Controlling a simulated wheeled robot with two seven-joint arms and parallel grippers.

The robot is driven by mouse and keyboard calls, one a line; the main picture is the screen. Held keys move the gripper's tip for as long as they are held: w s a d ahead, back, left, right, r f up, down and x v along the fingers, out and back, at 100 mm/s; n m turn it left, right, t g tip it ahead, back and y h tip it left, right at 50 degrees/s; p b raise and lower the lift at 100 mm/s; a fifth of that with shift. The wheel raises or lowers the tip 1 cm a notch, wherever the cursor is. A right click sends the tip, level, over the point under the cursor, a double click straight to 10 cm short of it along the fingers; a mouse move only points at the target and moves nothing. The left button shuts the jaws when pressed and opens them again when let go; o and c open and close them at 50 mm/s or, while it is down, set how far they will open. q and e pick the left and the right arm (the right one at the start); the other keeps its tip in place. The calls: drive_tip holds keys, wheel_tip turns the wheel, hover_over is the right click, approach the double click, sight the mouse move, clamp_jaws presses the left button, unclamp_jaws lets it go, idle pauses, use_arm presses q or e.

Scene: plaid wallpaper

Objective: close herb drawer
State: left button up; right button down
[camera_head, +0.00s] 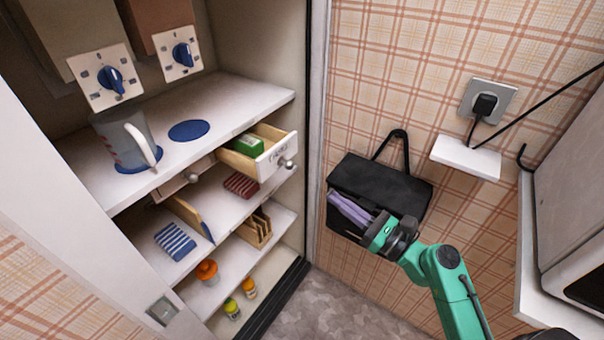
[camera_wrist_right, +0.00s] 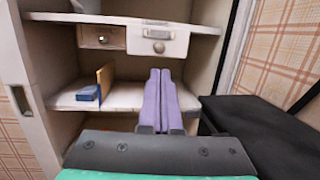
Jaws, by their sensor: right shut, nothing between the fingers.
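A white-fronted drawer (camera_head: 276,158) with a round knob and a handwritten label stands pulled out under the cupboard's upper shelf. A green box (camera_head: 246,145) lies inside it. The label is too small to read surely. The drawer front also shows in the right wrist view (camera_wrist_right: 160,41), above my fingertips. Beside it on the left is a second drawer (camera_wrist_right: 98,38), which looks pushed in. My right gripper (camera_head: 333,196) is shut and empty, its lavender fingers together, in front of the black bag. It is apart from the drawer, to its right and lower. My left gripper is not in view.
The black bag (camera_head: 385,185) hangs on the plaid wall behind my right gripper. A small white wall shelf (camera_head: 466,158) is below a socket. A jug (camera_head: 122,138) stands on the upper cupboard shelf. The cupboard's right side panel (camera_head: 311,100) stands between drawer and wall.

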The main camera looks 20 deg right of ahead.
drive_tip(key=p, duration=0.3)
approach(258, 154)
drive_tip(key=s+d+r, duration=0.2)
drive_tip(key=d, duration=0.2)
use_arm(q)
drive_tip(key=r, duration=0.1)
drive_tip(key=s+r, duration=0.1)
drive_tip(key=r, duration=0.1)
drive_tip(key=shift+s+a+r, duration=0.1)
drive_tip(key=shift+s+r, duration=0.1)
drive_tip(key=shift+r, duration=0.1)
use_arm(e)
drive_tip(key=shift+s+a+f, duration=0.15)
drive_tip(key=shift+a+f, duration=0.05)
drive_tip(key=x, duration=0.3)
drive_tip(key=a+f+x, duration=0.1)
drive_tip(key=x, duration=0.6)
drive_tip(key=shift+a+f+b, duration=0.3)
drive_tip(key=shift+a+f, duration=0.05)
drive_tip(key=x, duration=0.5)
drive_tip(key=shift+s+a+f+b, duration=0.1)
drive_tip(key=shift+a+f+b, duration=0.15)
drive_tip(key=shift+f, duration=0.25)
drive_tip(key=shift+r, duration=0.15)
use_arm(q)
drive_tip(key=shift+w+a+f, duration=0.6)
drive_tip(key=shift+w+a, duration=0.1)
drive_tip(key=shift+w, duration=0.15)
use_arm(e)
drive_tip(key=shift+r, duration=0.15)
